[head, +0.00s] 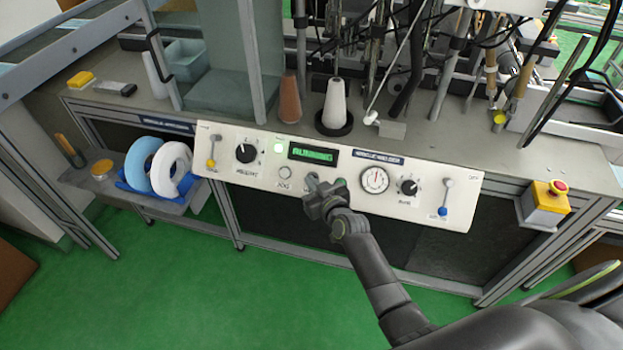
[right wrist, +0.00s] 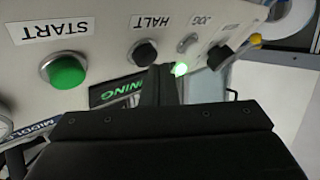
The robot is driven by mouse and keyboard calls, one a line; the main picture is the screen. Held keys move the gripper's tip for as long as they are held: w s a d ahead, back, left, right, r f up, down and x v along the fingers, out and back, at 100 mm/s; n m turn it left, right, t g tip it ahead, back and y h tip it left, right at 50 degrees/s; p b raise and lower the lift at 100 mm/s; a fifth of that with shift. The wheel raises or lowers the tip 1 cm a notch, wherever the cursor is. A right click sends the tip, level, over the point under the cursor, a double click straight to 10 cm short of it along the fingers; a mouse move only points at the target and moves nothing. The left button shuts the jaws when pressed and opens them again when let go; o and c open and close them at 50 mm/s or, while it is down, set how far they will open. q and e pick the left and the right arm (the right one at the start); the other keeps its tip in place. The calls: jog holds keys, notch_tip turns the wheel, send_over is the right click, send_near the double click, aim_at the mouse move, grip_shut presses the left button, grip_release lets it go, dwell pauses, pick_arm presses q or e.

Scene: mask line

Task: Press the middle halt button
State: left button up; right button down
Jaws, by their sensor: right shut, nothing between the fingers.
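The white control panel (head: 330,160) runs along the front of the machine, with a green-lit display reading RUNNING (head: 313,154). In the right wrist view the panel appears upside down: the dark halt button (right wrist: 142,53) sits in a metal ring under its HALT label, between the green start button (right wrist: 63,72) and the jog button (right wrist: 187,43). My right gripper (head: 314,184) is shut and empty, in front of the panel below the display, covering the halt button in the head view. Its fingertips (right wrist: 166,75) show close beside the halt button; I cannot tell whether they touch. My left gripper is out of view.
A round gauge (head: 374,180), a dark knob (head: 408,187) and a blue-tipped lever (head: 444,196) are right of the gripper. A yellow box with a red button (head: 547,199) is at the right. White and blue rolls (head: 170,168) stand at the left.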

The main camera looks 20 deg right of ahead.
jog(key=shift+w+d+f+b, duration=0.15)
jog(key=shift+w+f+b, duration=0.15)
jog(key=shift+b, duration=0.1)
dwell(0.3)
jog(key=shift+s+r, duration=0.1)
jog(key=shift+s+a+r+p, duration=0.35)
jog(key=shift+s+r+p, duration=0.1)
jog(key=shift+p, duration=0.1)
jog(key=s+a+r+p, duration=0.2)
jog(key=s+r+p, duration=0.1)
jog(key=shift+s, duration=0.1)
dwell(0.6)
dwell(0.6)
